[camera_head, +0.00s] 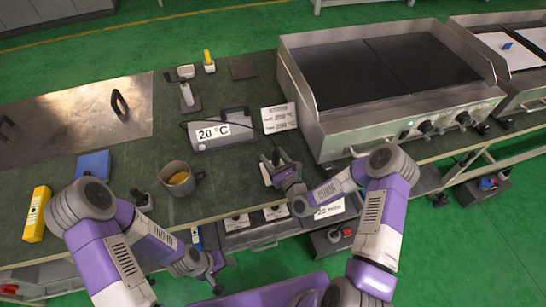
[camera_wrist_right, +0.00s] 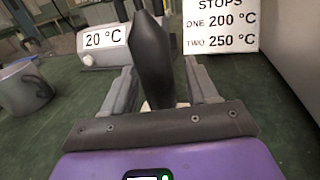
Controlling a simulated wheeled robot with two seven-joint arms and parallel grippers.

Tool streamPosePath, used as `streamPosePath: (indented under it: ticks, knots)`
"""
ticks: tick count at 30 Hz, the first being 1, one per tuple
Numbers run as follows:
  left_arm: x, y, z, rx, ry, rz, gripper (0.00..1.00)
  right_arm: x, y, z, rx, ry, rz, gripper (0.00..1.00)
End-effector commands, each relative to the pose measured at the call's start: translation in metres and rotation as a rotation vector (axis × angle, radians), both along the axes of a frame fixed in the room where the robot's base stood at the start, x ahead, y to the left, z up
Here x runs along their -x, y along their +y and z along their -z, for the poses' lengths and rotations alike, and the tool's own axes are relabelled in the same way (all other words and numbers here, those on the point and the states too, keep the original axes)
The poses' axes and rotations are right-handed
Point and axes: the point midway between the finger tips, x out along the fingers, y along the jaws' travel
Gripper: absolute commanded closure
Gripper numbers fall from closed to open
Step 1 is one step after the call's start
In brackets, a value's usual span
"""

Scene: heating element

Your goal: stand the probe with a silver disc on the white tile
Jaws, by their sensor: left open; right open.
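A black upright handle (camera_wrist_right: 152,55) stands between the fingers of my right gripper (camera_wrist_right: 160,88) in the right wrist view. The fingers are apart on either side of it, and a pale part shows at its foot. In the head view my right gripper (camera_head: 274,170) is low over the bench, left of the griddle. I cannot see a silver disc, so I cannot tell whether this is the probe. A yellow-handled piece (camera_head: 207,56) stands on a small white base (camera_head: 209,68) at the back; I cannot tell whether that is the white tile. My left gripper (camera_head: 213,272) is open at the bench's front edge.
A 20 °C box (camera_head: 221,130), a sign (camera_head: 279,118) and a large griddle (camera_head: 385,80) stand around the right gripper. A mug (camera_head: 178,180), blue block (camera_head: 93,164) and yellow device (camera_head: 36,214) are left. A dark square (camera_head: 243,67) lies at the back.

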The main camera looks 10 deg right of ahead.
Motion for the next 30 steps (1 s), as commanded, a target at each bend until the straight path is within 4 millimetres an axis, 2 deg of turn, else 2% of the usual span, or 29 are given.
streamPosePath:
  ticks: [9,15,21,30]
  knots:
    - [0.000,0.000,-0.020,0.000,0.000,0.000,0.38,0.065,-0.019,-0.001,-0.004,0.007,0.005,0.42]
    - [0.000,0.000,-0.026,0.000,0.000,0.000,0.38,0.097,-0.027,0.000,-0.003,0.006,0.003,0.42]
    - [0.000,0.000,-0.028,0.000,0.000,0.000,0.38,0.110,-0.031,0.001,-0.002,0.004,0.003,0.42]
    - [0.000,0.000,-0.027,0.000,0.000,0.000,0.38,0.111,-0.031,0.001,-0.001,0.002,0.001,0.42]
